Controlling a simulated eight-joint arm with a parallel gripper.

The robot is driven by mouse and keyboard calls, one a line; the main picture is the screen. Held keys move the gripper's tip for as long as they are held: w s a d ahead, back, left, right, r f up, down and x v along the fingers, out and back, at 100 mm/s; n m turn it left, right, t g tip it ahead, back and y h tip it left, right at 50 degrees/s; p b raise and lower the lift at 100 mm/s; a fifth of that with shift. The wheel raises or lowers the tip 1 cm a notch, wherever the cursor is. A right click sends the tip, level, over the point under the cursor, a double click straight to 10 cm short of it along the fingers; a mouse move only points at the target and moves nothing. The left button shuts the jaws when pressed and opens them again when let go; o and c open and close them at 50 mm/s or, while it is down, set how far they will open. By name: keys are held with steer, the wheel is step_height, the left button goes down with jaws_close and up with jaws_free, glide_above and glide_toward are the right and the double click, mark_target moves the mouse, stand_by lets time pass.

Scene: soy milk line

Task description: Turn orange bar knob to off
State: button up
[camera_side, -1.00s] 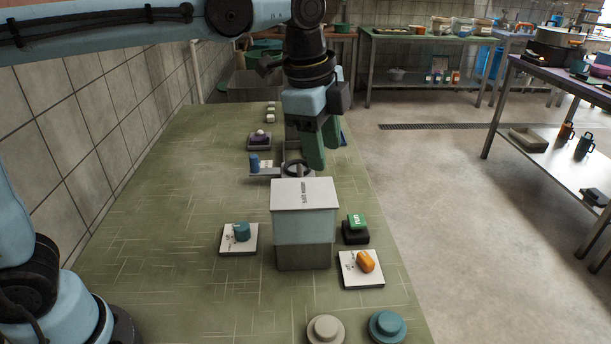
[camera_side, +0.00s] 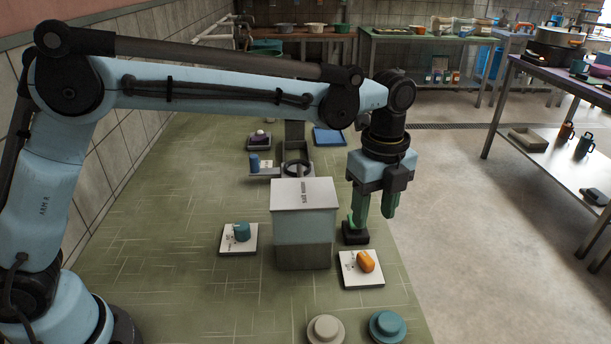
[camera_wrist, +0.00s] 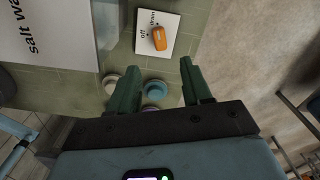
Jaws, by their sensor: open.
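My gripper (camera_side: 371,217) is open and empty, fingers pointing down, above and behind the knob, beside the box and near the green run button. In the wrist view my gripper (camera_wrist: 160,67) has its two fingers apart, with the knob ahead and between their lines.
The salt water box (camera_side: 304,225) stands close left of my gripper. The black base (camera_side: 355,235) of the green button is just below the fingers. A teal knob (camera_side: 242,231) is left of the box; a beige button (camera_side: 325,329) and a teal button (camera_side: 388,326) are at the front.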

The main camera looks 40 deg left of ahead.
mark_target(366, 257)
step_height(366, 257, down, 11)
steer(key=shift+r, duration=0.2)
stand_by(0.3)
jaws_close()
